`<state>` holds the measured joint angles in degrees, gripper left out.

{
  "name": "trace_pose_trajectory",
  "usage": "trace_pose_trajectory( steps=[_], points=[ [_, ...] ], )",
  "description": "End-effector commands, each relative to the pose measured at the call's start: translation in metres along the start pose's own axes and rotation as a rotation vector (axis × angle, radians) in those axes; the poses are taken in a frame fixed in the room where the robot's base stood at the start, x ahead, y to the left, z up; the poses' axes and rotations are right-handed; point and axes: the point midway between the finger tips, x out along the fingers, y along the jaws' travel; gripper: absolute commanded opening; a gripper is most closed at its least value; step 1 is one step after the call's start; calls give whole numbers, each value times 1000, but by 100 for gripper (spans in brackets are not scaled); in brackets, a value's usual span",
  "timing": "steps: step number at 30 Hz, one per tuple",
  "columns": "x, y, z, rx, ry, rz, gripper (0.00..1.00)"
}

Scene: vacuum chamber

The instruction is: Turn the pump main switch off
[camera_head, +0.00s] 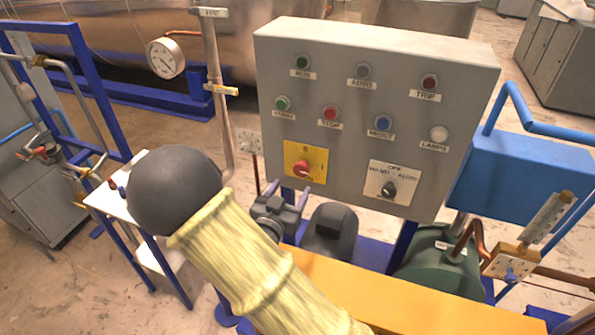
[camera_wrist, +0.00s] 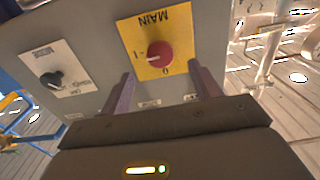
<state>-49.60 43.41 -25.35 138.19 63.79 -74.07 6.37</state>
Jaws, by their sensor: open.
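The pump main switch is a red rotary knob (camera_head: 303,168) on a yellow plate (camera_head: 291,153) at the lower left of the grey control panel. In the wrist view the knob (camera_wrist: 157,53) is upside down under the word MAIN, with I and 0 marks around it. Its white line appears to point towards the I. My gripper (camera_head: 288,190) is just in front of and below the knob. In the wrist view my gripper (camera_wrist: 160,76) is open, its two fingers apart below the knob on either side. Nothing is between them, and contact with the knob is not visible.
A black mode selector (camera_head: 388,189) is to the right on the same panel. Several buttons and lamps (camera_head: 330,113) are above. A gauge and vertical pipe (camera_head: 215,80) stand left of the panel. A motor (camera_head: 330,232) and a yellow beam (camera_head: 400,295) are below.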

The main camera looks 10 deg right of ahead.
Motion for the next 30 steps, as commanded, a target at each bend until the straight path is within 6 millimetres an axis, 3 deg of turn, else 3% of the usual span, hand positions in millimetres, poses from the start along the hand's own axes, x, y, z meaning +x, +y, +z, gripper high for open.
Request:
trace_pose_trajectory(
  steps=[9,21,28,30],
  points=[
    [51,0,-2,-2,0,1,63],
    [61,-1,0,0,-1,-2,63],
    [61,-1,0,0,0,-2,20],
    [61,-1,0,0,0,-2,19]
  ],
)
